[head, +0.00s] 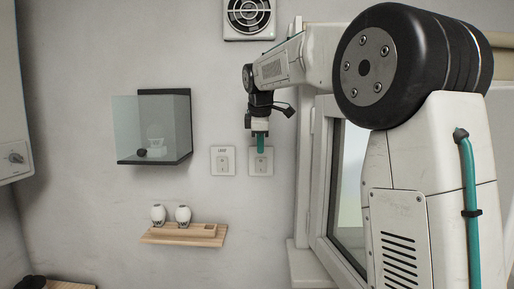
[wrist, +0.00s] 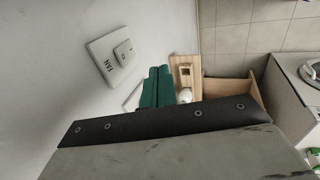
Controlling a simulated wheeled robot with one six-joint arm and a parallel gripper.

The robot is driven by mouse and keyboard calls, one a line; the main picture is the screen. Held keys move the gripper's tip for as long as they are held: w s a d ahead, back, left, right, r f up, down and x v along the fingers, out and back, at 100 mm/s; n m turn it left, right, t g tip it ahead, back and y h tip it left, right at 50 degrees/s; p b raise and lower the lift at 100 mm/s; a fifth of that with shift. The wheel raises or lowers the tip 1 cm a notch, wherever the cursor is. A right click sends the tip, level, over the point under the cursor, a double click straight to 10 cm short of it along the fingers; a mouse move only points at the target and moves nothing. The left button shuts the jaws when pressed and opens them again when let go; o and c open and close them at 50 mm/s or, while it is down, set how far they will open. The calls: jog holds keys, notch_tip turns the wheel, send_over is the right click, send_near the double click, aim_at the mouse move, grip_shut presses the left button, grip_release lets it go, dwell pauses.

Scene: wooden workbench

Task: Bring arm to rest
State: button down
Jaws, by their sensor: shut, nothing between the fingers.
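My gripper (head: 260,144) hangs with its teal fingers pointing down in front of the right wall switch (head: 260,166) in the head view, covering its upper part. In the wrist view the two teal fingers (wrist: 158,86) lie together, shut with nothing between them. My arm is raised and reaches from the right side toward the wall. I cannot tell whether the fingertips touch the wall.
A switch marked FAN (wrist: 114,56) is beside the fingers. Another wall switch (head: 222,161) is left of the gripper. A vent fan (head: 249,18), glass-fronted box (head: 126,130), wooden shelf (head: 210,240) with two white items, and window frame (head: 302,190) surround the arm.

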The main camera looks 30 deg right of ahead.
jog(key=s+a+f+m+g, duration=0.1)
jog(key=s+a+f+m, duration=0.3)
jog(key=s, duration=0.9)
jog(key=s+a+f+m+y, duration=0.1)
jog(key=s+a+f+m, duration=0.2)
jog(key=s, duration=1)
jog(key=s+a+f+m+g+y, duration=0.1)
jog(key=s+a+f+m, duration=0.3)
jog(key=s+a+f, duration=0.3)
jog(key=shift+s+a+f+m+g, duration=0.25)
jog(key=shift+s+f, duration=2)
jog(key=shift+s, duration=1.35)
